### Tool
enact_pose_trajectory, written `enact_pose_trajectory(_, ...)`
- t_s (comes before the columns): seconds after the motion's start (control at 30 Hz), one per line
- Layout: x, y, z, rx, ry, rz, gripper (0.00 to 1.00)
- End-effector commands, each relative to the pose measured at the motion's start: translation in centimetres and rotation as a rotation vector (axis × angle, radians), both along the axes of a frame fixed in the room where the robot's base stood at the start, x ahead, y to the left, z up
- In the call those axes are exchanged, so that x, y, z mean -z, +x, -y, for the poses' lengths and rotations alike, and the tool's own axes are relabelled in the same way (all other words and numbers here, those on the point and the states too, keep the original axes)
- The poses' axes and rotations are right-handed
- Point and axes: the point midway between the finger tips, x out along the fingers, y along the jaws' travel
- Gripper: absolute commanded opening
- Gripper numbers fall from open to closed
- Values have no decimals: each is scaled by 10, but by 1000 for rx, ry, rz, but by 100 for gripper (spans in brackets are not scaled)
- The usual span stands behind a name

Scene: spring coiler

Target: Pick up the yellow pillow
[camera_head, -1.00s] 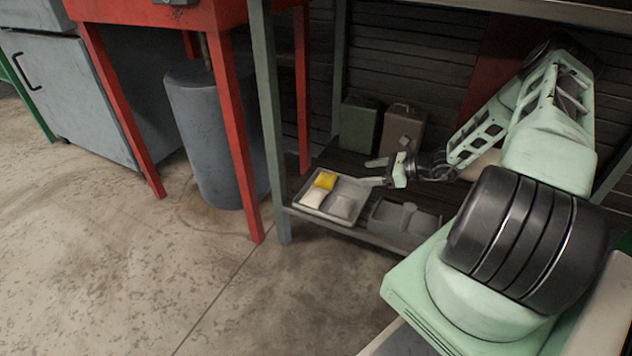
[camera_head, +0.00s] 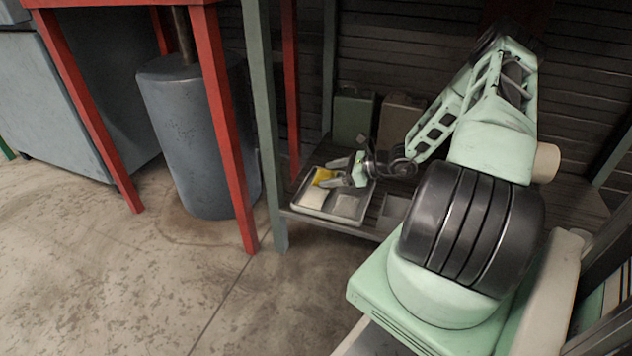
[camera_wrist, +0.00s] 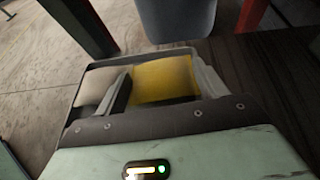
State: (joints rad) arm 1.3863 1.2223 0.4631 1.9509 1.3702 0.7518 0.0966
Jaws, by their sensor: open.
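The yellow pillow (camera_head: 322,176) lies in the back left part of a grey tray (camera_head: 322,216) on the low shelf. My gripper (camera_head: 334,172) is open at the tray, its fingers reaching toward the pillow. In the wrist view the yellow pillow (camera_wrist: 163,79) shows between the two fingers of my gripper (camera_wrist: 160,86). I cannot tell if the fingers touch it. My gripper hides part of the tray and of the pillow in the head view.
A white pillow (camera_head: 313,198) and a grey one (camera_head: 347,206) lie in the tray's front part. A green box (camera_head: 353,118) and a brown box (camera_head: 397,122) stand behind. A green shelf post (camera_head: 265,130) and red table leg (camera_head: 228,140) are at left.

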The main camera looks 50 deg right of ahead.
Motion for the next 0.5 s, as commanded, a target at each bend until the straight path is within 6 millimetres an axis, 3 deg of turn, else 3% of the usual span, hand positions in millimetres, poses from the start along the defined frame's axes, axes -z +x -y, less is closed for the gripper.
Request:
enact_pose_trajectory(0.17,-1,0,0,0,0,0,68)
enact_pose_trajectory(0.23,-1,0,0,0,0,0,49)
enact_pose_trajectory(0.27,-1,0,0,0,-1,0,45)
enact_pose_trajectory(0.5,-1,0,0,0,-1,0,44)
